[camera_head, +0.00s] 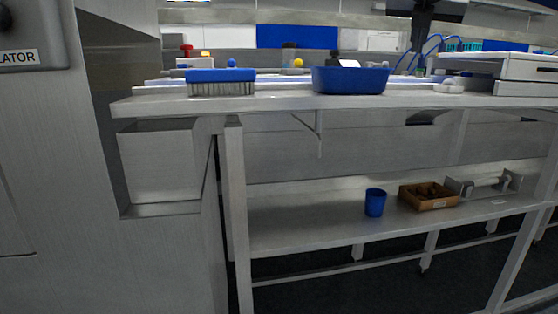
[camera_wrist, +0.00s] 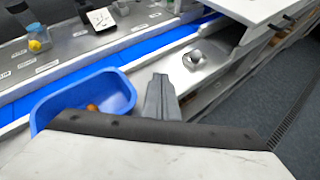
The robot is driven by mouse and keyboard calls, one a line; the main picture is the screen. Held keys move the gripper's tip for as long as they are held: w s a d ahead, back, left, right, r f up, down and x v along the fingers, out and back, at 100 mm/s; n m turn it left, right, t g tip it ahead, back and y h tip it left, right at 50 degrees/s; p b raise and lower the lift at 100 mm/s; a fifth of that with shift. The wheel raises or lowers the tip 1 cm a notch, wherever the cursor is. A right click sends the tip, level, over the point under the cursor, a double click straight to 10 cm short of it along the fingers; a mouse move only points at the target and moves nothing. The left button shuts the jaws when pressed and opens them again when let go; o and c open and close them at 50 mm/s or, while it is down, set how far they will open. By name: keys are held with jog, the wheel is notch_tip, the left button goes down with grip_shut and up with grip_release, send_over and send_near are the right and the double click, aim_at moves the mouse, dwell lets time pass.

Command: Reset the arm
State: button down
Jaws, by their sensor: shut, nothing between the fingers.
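My gripper (camera_wrist: 161,97) shows in the wrist view with its fingers together and nothing between them. It hangs over the steel worktop, just right of a blue tub (camera_wrist: 84,94). The tub holds one or more small orange-brown items, partly hidden by my wrist. In the head view the same kind of blue tub (camera_head: 350,80) stands at the front edge of the worktop. My gripper's fingers cannot be made out in the head view.
A blue-backed brush (camera_head: 221,82) sits left of the tub on the worktop (camera_head: 290,102). A blue cup (camera_head: 375,202) and a brown box (camera_head: 428,198) stand on the lower shelf. A small metal fitting (camera_wrist: 194,59) lies right of my gripper.

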jog(key=s+f+m+g+y, duration=0.1)
jog(key=s+f+m, duration=0.7)
jog(key=f, duration=0.9)
jog(key=s+f+m+g+y, duration=0.2)
jog(key=s+f+m, duration=0.7)
jog(key=f, duration=0.8)
jog(key=s+f+m+g+y, duration=0.2)
jog(key=s+f+m, duration=0.6)
jog(key=f+m, duration=0.4)
notch_tip(320, 180, down, 6)
jog(key=shift+s+a+r+g, duration=0.15)
jog(key=shift+s+a+g, duration=0.05)
jog(key=shift+a+g, duration=0.25)
